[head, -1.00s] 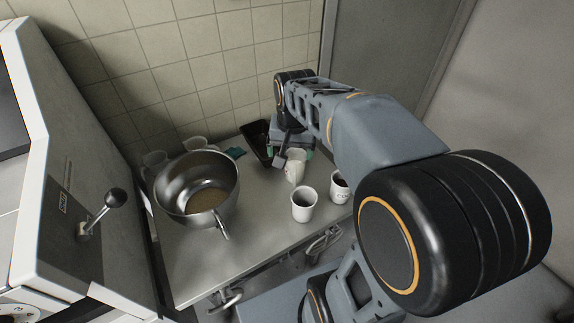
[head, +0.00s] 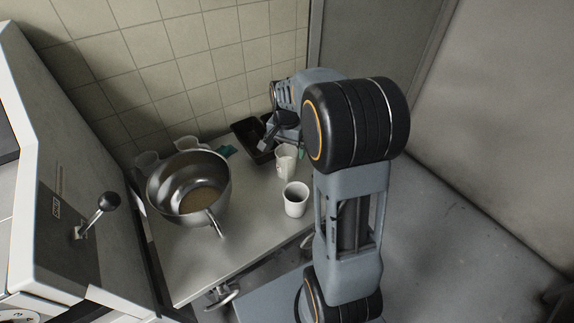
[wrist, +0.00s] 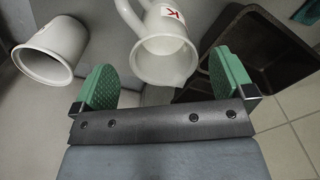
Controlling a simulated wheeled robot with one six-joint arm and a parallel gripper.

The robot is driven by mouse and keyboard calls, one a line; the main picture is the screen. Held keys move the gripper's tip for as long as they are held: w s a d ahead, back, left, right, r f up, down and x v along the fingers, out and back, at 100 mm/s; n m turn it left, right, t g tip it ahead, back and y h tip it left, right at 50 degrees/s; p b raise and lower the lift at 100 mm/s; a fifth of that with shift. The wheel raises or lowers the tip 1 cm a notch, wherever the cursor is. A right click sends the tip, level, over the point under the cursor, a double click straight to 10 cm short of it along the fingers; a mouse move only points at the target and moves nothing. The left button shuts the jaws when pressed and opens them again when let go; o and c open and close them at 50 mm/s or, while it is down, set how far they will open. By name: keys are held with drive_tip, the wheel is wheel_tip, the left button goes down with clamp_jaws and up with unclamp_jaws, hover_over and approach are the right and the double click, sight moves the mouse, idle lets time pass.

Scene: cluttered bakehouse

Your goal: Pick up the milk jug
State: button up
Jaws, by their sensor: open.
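The milk jug (head: 286,161) is white and stands upright on the metal worktop, close beside my gripper, in the head view. In the wrist view the white jug (wrist: 168,57) shows its open mouth, a handle at upper left and a red letter K. My gripper (wrist: 165,82) is open, with its two green pads apart and nothing held. In the head view my arm hides part of the gripper.
A white cup (head: 296,200) stands in front of the jug. A dark baking tin (head: 240,128) lies beside it against the tiled wall. A steel bowl (head: 222,190) and a white cup (head: 187,143) are to the left. The worktop's front middle (head: 240,245) is clear.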

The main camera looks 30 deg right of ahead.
drive_tip(key=shift+w+a+f+p, duration=0.1)
drive_tip(key=shift+f+p, duration=0.25)
drive_tip(key=shift+f, duration=2.35)
drive_tip(key=shift+c, duration=0.5)
drive_tip(key=c, duration=1)
drive_tip(key=shift+r, duration=0.15)
